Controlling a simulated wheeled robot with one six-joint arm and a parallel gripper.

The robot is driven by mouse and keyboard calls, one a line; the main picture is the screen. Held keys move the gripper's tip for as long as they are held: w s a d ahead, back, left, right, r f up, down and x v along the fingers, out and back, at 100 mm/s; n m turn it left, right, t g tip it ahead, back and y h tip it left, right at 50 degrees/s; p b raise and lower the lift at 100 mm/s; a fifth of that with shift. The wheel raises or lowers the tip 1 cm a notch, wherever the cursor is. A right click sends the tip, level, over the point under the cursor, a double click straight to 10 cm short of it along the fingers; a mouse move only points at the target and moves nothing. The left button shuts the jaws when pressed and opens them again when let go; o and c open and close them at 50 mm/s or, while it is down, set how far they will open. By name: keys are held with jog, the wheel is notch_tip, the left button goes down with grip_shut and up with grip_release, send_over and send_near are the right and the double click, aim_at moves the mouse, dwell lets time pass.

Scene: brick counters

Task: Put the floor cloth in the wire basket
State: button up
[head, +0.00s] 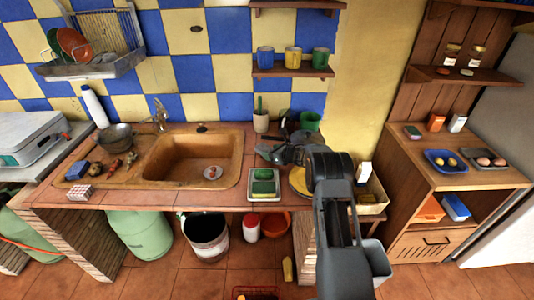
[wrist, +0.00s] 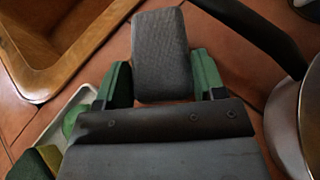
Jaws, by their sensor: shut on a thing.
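A grey, block-like folded cloth (wrist: 160,55), which I take to be the floor cloth, is between the green-padded fingers of my gripper (wrist: 163,78) in the wrist view. The fingers are shut on its sides, and its far end sticks out past them. In the head view my gripper (head: 274,153) is over the counter, just right of the sink; the cloth is hard to make out there. A red wire basket (head: 256,290) shows at the bottom edge of the head view, low on the floor and mostly cut off. My gripper is well above and behind it.
The sink (head: 190,160) is left of my gripper. A white tray (head: 251,196) with green and yellow pieces is close in front. A metal pan (wrist: 290,125) with a dark handle is close on the right in the wrist view. A bucket (head: 205,238) stands under the counter.

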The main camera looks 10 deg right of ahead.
jog(key=x, duration=0.3)
jog(key=shift+f+p, duration=0.4)
jog(key=shift+w+a+f, duration=0.1)
jog(key=shift+f, duration=0.15)
jog(key=shift+f+b, duration=0.2)
jog(key=shift+b, duration=0.1)
jog(key=o, duration=1)
jog(key=shift+r, duration=0.1)
